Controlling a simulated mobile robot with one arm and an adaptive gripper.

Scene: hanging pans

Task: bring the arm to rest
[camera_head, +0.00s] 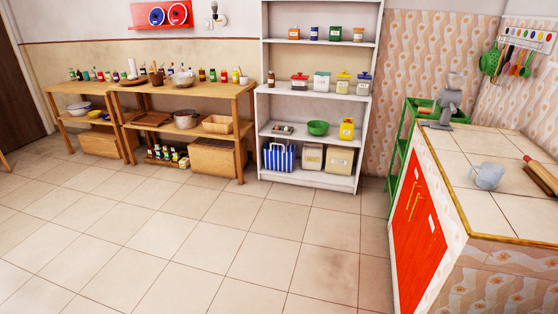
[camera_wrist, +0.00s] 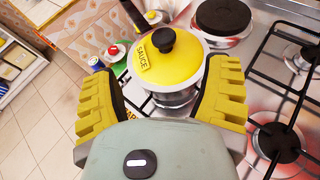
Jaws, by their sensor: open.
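My gripper (camera_wrist: 161,92) shows in the wrist view, with its two yellow ridged fingers spread wide and nothing held between them. Ahead of the fingers, in the middle of that view, is a pot with a yellow lid (camera_wrist: 190,58), a black knob and a label reading "SAUCE". A black handle (camera_wrist: 131,14) reaches up and left from it. The pot is on or just over the stove (camera_wrist: 268,92); its underside is partly hidden. I cannot tell whether the right finger touches the pot. My arm and gripper are not in the head view.
In the wrist view, burners and black grates lie right of the pot, with small lidded containers (camera_wrist: 114,52) to the left. In the head view, a tiled counter (camera_head: 470,150) with a mug (camera_head: 487,176) stands right. Shelves (camera_head: 312,185) line the back; the floor (camera_head: 180,245) is clear.

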